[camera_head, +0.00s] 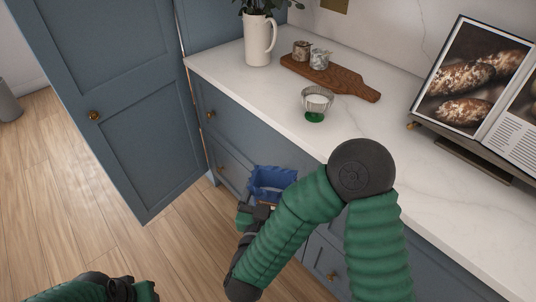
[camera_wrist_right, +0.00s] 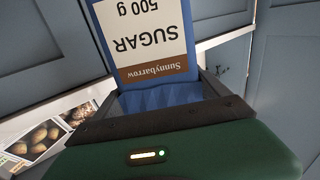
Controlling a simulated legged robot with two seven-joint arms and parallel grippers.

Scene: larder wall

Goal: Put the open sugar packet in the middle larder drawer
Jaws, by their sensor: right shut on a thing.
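The blue sugar packet (camera_head: 272,183) is held low in front of the drawer fronts, below the counter. In the right wrist view the packet (camera_wrist_right: 145,35) shows its white label, upside down in that picture. My right gripper (camera_head: 262,209) is shut on it, with the dark fingers on either side of the packet in the wrist view. A larder drawer front (camera_head: 230,163) with a brass knob lies behind and left of the packet; part of it is hidden by the packet. My left gripper (camera_head: 128,290) is at the bottom left edge; its fingers are unclear.
The marble counter (camera_head: 370,125) holds a white jug (camera_head: 259,40), a wooden board (camera_head: 345,80) with two small pots, a glass bowl (camera_head: 316,104) and an open book (camera_head: 470,80) on a stand. A blue door (camera_head: 110,100) stands open at left. The wooden floor there is clear.

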